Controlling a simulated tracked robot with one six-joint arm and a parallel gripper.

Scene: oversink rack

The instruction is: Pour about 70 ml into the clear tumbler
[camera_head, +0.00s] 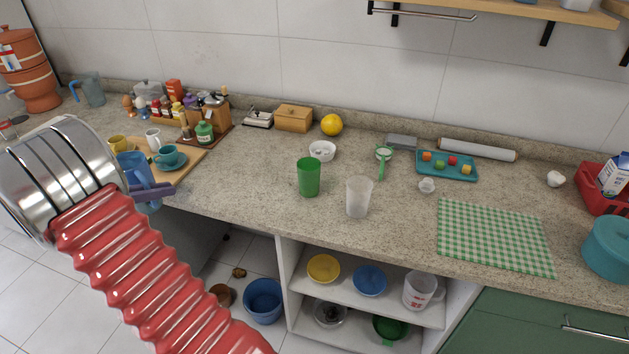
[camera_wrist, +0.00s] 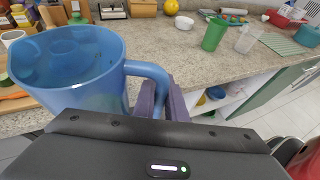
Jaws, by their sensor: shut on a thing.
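My gripper (camera_head: 155,190), with purple fingers, is shut on the handle of a translucent blue jug (camera_head: 131,162). The jug is at the left of the head view, near the counter's front edge, partly hidden by my arm. In the wrist view the jug (camera_wrist: 85,75) looks about upright; I cannot tell how much liquid it holds. The clear tumbler (camera_head: 358,198) stands upright on the counter, well to the right of the jug; it also shows in the wrist view (camera_wrist: 247,40). A green tumbler (camera_head: 309,177) stands just left of it.
A white bowl (camera_head: 322,151) and a lemon (camera_head: 331,124) lie behind the tumblers. A wooden board (camera_head: 185,165) with a teal cup (camera_head: 169,157) is beside the jug. A green checked cloth (camera_head: 492,237) lies at right. The counter between board and green tumbler is clear.

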